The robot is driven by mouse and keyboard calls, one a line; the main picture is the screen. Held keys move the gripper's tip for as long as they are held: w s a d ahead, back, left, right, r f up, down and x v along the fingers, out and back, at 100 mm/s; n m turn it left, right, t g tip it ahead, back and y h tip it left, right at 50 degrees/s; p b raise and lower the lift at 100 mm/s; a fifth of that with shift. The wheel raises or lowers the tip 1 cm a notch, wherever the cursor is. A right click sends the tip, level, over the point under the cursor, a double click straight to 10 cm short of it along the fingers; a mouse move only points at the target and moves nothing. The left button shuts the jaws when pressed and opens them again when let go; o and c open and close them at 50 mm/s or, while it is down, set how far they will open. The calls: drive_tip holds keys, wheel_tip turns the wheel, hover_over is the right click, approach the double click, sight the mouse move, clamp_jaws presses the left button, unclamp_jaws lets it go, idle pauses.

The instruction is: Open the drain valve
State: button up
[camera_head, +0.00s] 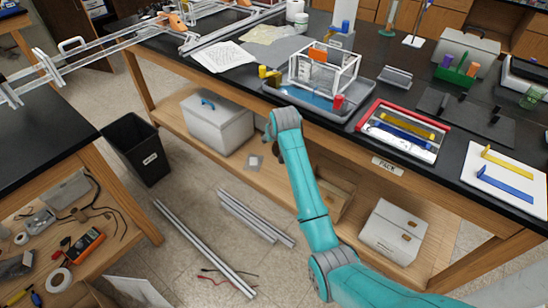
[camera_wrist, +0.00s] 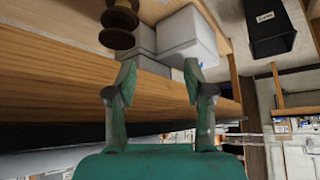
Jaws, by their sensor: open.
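A grey tray (camera_head: 352,112) holding blue liquid and a clear-edged box frame (camera_head: 325,68) sits at the bench's front edge in the head view. A yellow fitting (camera_head: 270,76) is at its left end and a red fitting (camera_head: 338,102) at its front right. I cannot tell which, if either, is the drain valve. My gripper (camera_wrist: 158,80) shows in the wrist view with its two fingers apart and nothing between them. In the head view my teal arm reaches up to just below the bench edge, in front of the tray; the fingertips are mostly hidden there.
A grey lidded box (camera_head: 217,122) stands on the lower shelf, and it also shows in the wrist view (camera_wrist: 185,38). A black bin (camera_head: 137,150) stands on the floor. A red-rimmed tray (camera_head: 402,130) lies right of the grey tray. Metal bars (camera_head: 205,248) lie on the floor.

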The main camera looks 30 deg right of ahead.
drive_tip(key=s+a+f, duration=0.2)
drive_tip(key=s+f, duration=0.1)
drive_tip(key=f, duration=0.1)
drive_tip(key=shift+s+a+f+t, duration=0.2)
drive_tip(key=shift+s+f+t, duration=0.15)
drive_tip(key=shift+t, duration=0.05)
drive_tip(key=s+a+f+n+t, duration=0.1)
drive_tip(key=s+a+f, duration=0.35)
drive_tip(key=s, duration=0.25)
drive_tip(key=s+a+f+t, duration=0.1)
drive_tip(key=s+a+f, duration=0.2)
drive_tip(key=s+f, duration=0.3)
drive_tip(key=s+a+n+t, duration=0.1)
drive_tip(key=s+a, duration=0.2)
drive_tip(key=s, duration=0.6)
drive_tip(key=s+a+t, duration=0.1)
drive_tip(key=s+a, duration=0.2)
drive_tip(key=s, duration=0.5)
drive_tip(key=s+a+r+t+y, duration=0.1)
drive_tip(key=s+a+r, duration=0.1)
drive_tip(key=s+r, duration=0.8)
drive_tip(key=s+a+r+n+t+y, duration=0.1)
drive_tip(key=s+a+r+t, duration=0.1)
drive_tip(key=s+r, duration=0.8)
drive_tip(key=s, duration=0.5)
drive_tip(key=shift+s+a+r+n, duration=0.15)
drive_tip(key=shift+s+r+n, duration=0.05)
drive_tip(key=shift+n, duration=0.1)
